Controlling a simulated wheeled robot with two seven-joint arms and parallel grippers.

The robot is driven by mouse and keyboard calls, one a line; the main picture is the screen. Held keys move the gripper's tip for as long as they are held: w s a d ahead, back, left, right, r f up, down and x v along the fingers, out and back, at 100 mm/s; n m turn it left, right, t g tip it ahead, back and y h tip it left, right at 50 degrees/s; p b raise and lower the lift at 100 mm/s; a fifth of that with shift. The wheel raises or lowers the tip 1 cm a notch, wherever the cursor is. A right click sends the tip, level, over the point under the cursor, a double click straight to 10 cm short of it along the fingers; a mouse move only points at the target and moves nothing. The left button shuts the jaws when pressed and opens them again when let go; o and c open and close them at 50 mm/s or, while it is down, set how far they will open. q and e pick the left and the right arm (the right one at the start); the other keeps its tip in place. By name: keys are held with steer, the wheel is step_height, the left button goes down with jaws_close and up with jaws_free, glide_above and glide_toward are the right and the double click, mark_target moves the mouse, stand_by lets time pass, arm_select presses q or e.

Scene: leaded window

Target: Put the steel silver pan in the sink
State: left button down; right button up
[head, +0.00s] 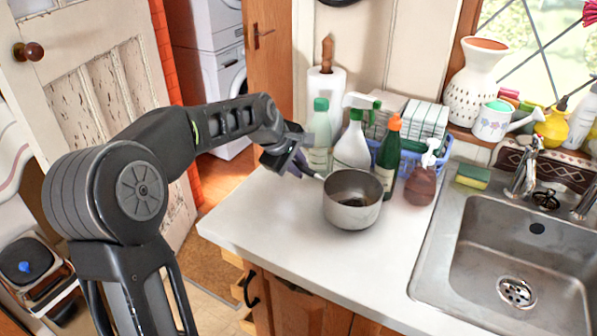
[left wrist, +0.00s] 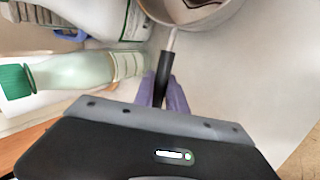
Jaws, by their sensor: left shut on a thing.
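The steel silver pan (head: 352,214) is upright at the middle of the white counter, with its handle towards the left. I cannot tell whether its base touches the counter. My left gripper (head: 302,165) is shut on the pan's handle. In the left wrist view, the purple fingers (left wrist: 170,95) close around the black handle (left wrist: 162,76), and part of the pan (left wrist: 225,14) shows at the top. The steel sink (head: 480,245) is set into the counter at the right, its basin empty. My right gripper is not in view.
Behind the pan stand a green-capped bottle (head: 319,140), a white spray bottle (head: 352,147), a dark green bottle (head: 389,165) and a brown soap dispenser (head: 421,185). A sponge (head: 472,177) and taps (head: 524,178) are at the sink's back edge. The counter between pan and sink is clear.

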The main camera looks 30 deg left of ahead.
arm_select(q)
steer(key=shift+f, duration=0.8)
steer(key=c, duration=1.8)
jaws_free()
steer(key=shift+f, duration=0.15)
steer(key=o, duration=0.4)
steer(key=shift+o, duration=0.2)
steer(key=shift+r, duration=0.2)
steer(key=v, duration=1.2)
steer(key=shift+b, duration=0.3)
steer(key=shift+a, duration=0.1)
